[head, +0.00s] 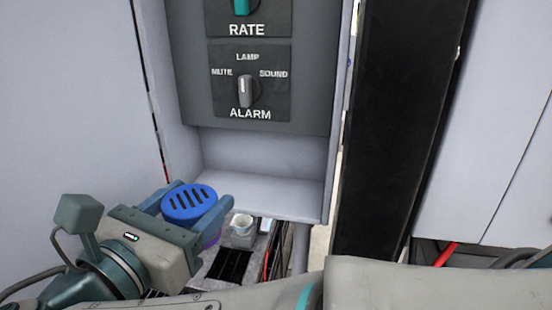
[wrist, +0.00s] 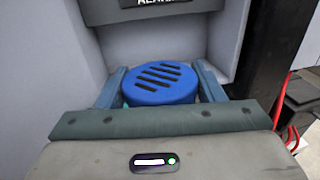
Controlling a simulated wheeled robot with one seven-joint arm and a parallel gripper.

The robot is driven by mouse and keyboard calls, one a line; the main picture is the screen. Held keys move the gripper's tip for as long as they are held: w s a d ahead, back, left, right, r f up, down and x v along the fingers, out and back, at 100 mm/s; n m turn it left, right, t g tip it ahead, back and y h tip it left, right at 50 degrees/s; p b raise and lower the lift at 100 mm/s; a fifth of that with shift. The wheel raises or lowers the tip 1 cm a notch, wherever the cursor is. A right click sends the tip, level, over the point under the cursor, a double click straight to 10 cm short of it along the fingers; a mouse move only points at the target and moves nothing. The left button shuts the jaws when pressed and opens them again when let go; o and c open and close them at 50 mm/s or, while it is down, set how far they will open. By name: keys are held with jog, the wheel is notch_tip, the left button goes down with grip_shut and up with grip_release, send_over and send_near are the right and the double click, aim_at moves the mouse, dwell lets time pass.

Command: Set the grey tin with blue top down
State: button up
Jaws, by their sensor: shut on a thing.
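The tin (head: 189,202) has a round blue top with several dark slots. It sits between the two blue-grey fingers of my gripper (head: 193,203), which is shut on it. The tin's top also shows in the wrist view (wrist: 160,84), between the fingers of my gripper (wrist: 161,86). The tin looks about upright. Its body is mostly hidden by the fingers and palm, and whether its base touches anything cannot be seen.
A grey panel (head: 308,90) with a RATE knob (head: 240,7) and an ALARM knob (head: 243,92) stands behind. Below it is a pale ledge (head: 265,192). A black post (head: 395,120) stands right.

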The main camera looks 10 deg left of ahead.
jog(key=p+x, duration=0.3)
jog(key=x, duration=1.3)
jog(key=shift+w+d+p, duration=0.1)
jog(key=shift+w+p, duration=0.25)
jog(key=shift+w+f, duration=0.1)
jog(key=shift+f, duration=0.05)
jog(key=shift+f+p, duration=0.35)
jog(key=shift+f, duration=1.25)
jog(key=shift+f, duration=0.1)
jog(key=o, duration=1.1)
jog(key=b+v, duration=0.3)
jog(key=v, duration=0.9)
